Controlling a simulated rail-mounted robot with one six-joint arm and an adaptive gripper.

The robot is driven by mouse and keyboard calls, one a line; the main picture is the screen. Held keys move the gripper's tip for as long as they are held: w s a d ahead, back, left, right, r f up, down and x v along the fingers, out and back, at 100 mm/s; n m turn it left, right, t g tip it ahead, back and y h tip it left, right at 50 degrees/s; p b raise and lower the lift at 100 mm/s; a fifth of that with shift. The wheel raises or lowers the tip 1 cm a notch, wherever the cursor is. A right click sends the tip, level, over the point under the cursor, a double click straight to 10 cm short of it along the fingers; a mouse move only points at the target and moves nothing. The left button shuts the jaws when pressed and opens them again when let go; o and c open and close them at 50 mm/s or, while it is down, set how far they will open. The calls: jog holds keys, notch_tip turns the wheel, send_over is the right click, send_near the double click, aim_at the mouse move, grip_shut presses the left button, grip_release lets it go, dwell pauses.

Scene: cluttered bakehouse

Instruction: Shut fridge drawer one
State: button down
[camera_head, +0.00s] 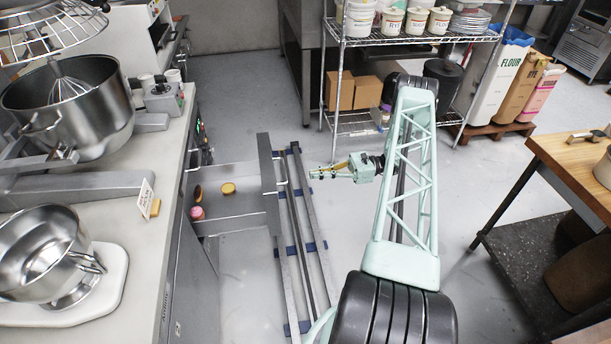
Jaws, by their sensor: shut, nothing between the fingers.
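An open drawer (269,185) sticks out to the right from the steel counter unit at the left. Its grey front panel stands upright and has a bar handle (283,186) on its outer face. A few small round items, brown, yellow and pink, lie inside the drawer. My gripper (314,174) is to the right of the drawer front, pointing left toward it. It is shut and empty, with a visible gap between its tips and the handle.
My floor rail (308,250) runs just beyond the drawer front. A wire shelf (412,38) with tubs, plates and boxes stands at the back. Flour sacks (500,85) are at the back right. A wooden table (575,150) stands at the right. The counter (130,240) holds mixing bowls.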

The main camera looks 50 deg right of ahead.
aim_at(283, 183)
jog(key=shift+x, duration=6.75)
